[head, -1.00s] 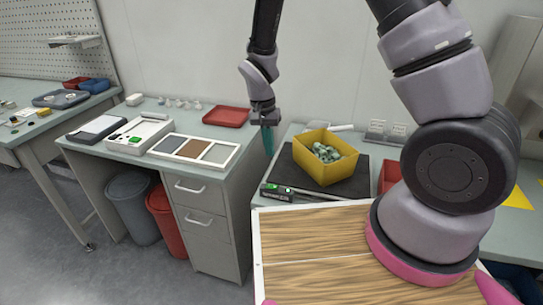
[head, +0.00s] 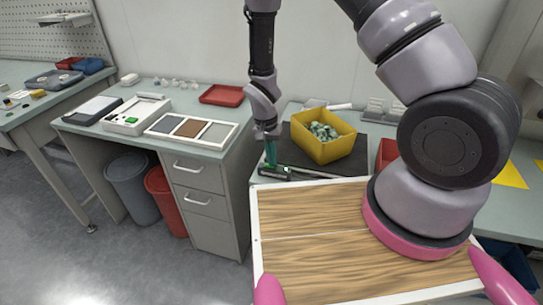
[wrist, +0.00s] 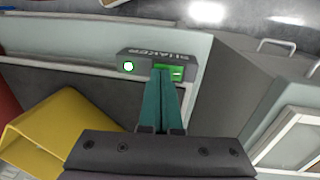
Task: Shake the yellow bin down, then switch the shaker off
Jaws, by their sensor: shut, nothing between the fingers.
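The yellow bin (head: 324,150) stands upright on the dark shaker plate (head: 290,154), with a heap of pale green pieces (head: 322,131) inside. Part of the bin shows at the lower left of the wrist view (wrist: 50,135). The shaker's control box (head: 266,172) sits at the plate's front left. My gripper (head: 271,161) is shut and empty. Its teal fingertips (wrist: 166,71) are at the switch and partly cover it; I cannot tell whether they touch.
A wooden-topped board with white edges (head: 310,205) lies in front. A red tray (head: 221,94), a white device (head: 136,113) and a three-panel tray (head: 190,129) are on the left bench. A red bin (head: 386,152) stands right of the shaker plate.

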